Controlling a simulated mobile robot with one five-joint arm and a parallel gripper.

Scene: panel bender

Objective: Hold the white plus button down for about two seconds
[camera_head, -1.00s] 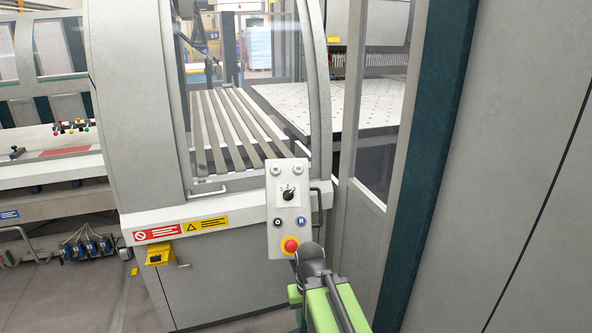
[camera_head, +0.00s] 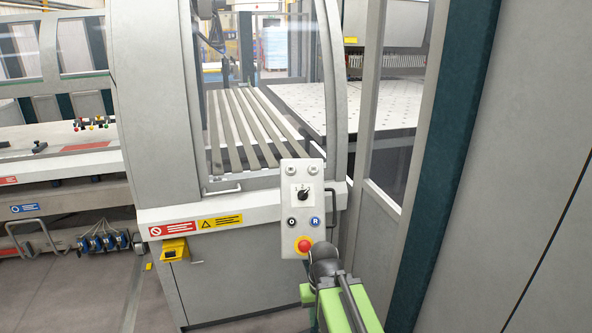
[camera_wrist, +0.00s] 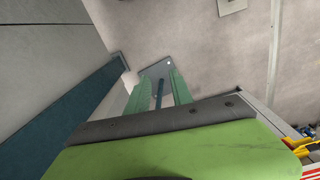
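A white control panel (camera_head: 302,223) stands at the right front corner of the machine in the head view. Two small pale round buttons sit side by side at its top, the left one (camera_head: 290,170) and the right one (camera_head: 314,170); their marks are too small to read, so I cannot tell which is the plus. My gripper (camera_head: 325,262) appears as a dark rounded end on my green arm, below the two buttons and overlapping the panel's lower right in the picture. I cannot make out its fingers, and no contact with the pale buttons shows.
A dark handle (camera_head: 332,214) stands right of the panel. A large grey wall (camera_head: 520,150) fills the right.

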